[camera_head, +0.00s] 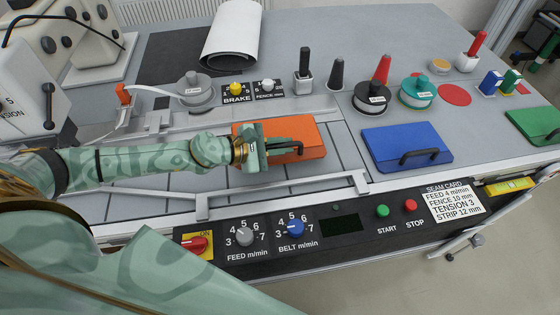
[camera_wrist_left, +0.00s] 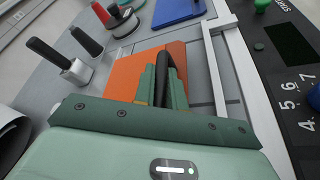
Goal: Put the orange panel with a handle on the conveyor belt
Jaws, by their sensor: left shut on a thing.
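The orange panel (camera_head: 310,135) lies flat over the grey slatted conveyor belt (camera_head: 345,148), between the fence and the front rail; I cannot tell whether it touches the belt. My left gripper (camera_head: 284,147) reaches in from the left and is shut on the panel's dark handle. In the left wrist view, the green fingers (camera_wrist_left: 163,88) close around the black handle (camera_wrist_left: 168,72), with the orange panel (camera_wrist_left: 125,76) beneath and beside them. The gripper hides part of the panel. My right gripper is not in view.
A blue panel with a black handle (camera_head: 408,145) lies right of the belt, and a green panel (camera_head: 538,122) farther right. Weighted discs (camera_head: 371,97) and coloured cones (camera_head: 382,69) stand behind. The front rail (camera_head: 285,190) and control panel (camera_head: 330,226) run along the near edge.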

